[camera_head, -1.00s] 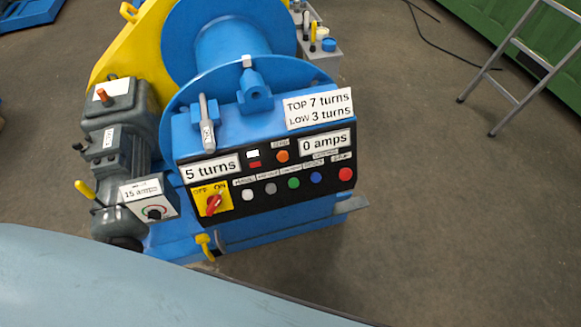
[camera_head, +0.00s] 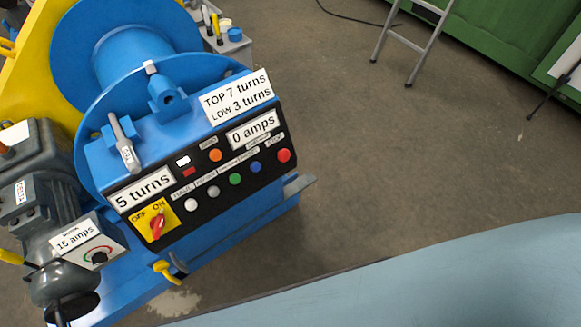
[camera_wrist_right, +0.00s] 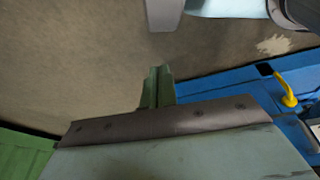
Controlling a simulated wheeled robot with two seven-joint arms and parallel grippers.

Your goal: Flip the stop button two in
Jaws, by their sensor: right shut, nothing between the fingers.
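The control panel (camera_head: 225,184) is a black sloped face on the blue winch in the head view. A round red button (camera_head: 284,155) sits at its right end under a small label too small to read surely. I cannot tell whether it is pressed in. My right gripper (camera_wrist_right: 157,87) shows in the right wrist view, its greenish fingers together with nothing between them. It is over the floor, apart from the blue machine base (camera_wrist_right: 240,88). My left gripper is in neither view.
White, grey, green and blue buttons line the panel left of the red one. An orange button (camera_head: 215,155) and a red rotary switch (camera_head: 157,226) are also there. A yellow lever (camera_head: 165,269) sticks out below. Floor right of the winch is clear up to a ladder (camera_head: 425,45).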

